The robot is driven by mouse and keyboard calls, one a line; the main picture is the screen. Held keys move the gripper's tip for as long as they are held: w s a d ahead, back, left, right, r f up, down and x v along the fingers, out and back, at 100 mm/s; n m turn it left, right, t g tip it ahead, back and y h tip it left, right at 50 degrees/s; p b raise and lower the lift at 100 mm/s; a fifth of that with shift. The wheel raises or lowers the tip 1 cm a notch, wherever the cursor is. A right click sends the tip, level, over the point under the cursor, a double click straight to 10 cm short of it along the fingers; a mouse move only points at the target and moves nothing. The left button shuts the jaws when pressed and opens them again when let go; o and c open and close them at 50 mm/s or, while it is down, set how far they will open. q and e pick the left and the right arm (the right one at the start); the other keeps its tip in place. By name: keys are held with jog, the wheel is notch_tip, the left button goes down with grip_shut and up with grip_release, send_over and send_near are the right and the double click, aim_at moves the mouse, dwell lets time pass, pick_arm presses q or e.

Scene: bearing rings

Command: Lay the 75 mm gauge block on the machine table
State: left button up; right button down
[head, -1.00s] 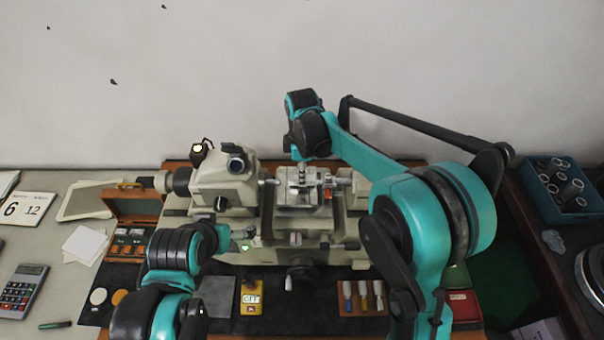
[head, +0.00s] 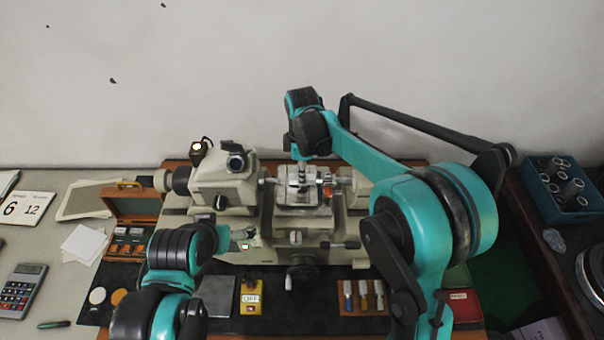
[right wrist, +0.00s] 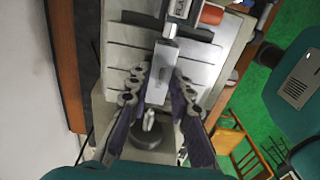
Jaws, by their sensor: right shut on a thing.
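The 75 mm gauge block is a pale grey metal bar (right wrist: 161,72) in the right wrist view. My right gripper (right wrist: 157,88) is shut on it, one finger on each side. The block's far end is over the slotted machine table (right wrist: 127,50); I cannot tell whether it touches. In the head view my right gripper (head: 302,178) points down at the machine table (head: 292,198), and the block is too small to make out there. My left arm reaches in at lower left; I cannot make out its fingers.
The measuring head (head: 222,180) stands left of the table, with its anvil close by. An orange-red piece (right wrist: 211,14) and a labelled part lie near the block's far end. A wooden case (head: 132,205), a yellow tag block (head: 251,298) and a blue bin (head: 560,190) stand around.

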jog(key=shift+f, duration=0.25)
dwell(0.8)
jog(key=c, duration=1.3)
grip_release()
jog(key=shift+r, duration=0.1)
jog(key=shift+r+p, duration=2.45)
jog(key=shift+r, duration=1.75)
